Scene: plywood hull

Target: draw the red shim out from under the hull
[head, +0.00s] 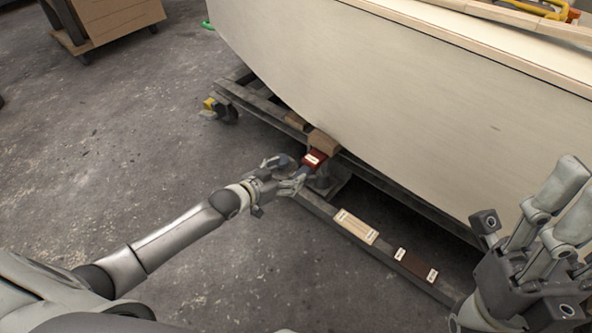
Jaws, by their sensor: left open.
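The red shim (316,158) sits low at the side of the hull (400,85), just below a brown wooden block (323,142) that meets the hull's underside. A pale label shows on the shim. My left gripper (296,174) is open right beside the shim's near end. Whether its fingers touch the shim, I cannot tell. How far the shim runs in under the block is hidden. My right gripper (560,200) is large in the right foreground, its fingers pointing up, away from the shim; its fingertips' spacing is unclear.
A caster (226,113) with a yellow part stands at the cradle's left end. A cardboard-coloured cart (105,20) is far left. The concrete floor at left is clear.

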